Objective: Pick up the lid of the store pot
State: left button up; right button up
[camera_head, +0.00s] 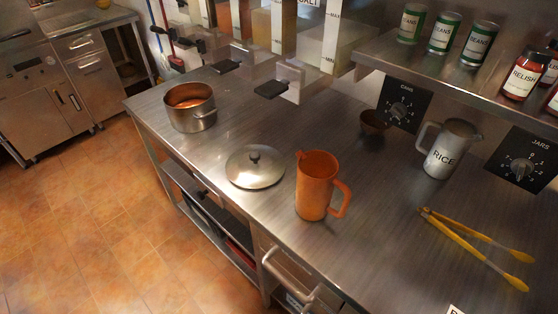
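The lid (268,176) is a round, shiny metal disc with a dark knob (254,156) on top. It lies on the steel counter, knob up, left of an orange jug. The pot (203,119) stands uncovered further back at the left part of the counter. It is metal with a side handle, and its inside looks orange-brown. Lid and pot are apart. Neither of my grippers shows in the head view.
The orange jug (316,187) stands close to the lid. A metal rice jug (451,149), yellow-handled tongs (473,247) and a small brown bowl (375,122) are to the right. Dispensers with black levers (271,89) overhang the back. A shelf (455,72) holds cans and jars.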

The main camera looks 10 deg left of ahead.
aim_at(253, 166)
jog(key=i+j+z, duration=0.25)
jog(key=j, duration=0.3)
jog(key=j+z, duration=0.2)
jog(key=j, duration=0.3)
jog(key=i+j+z, duration=0.1)
jog(key=j+z, duration=0.15)
jog(key=j, duration=0.35)
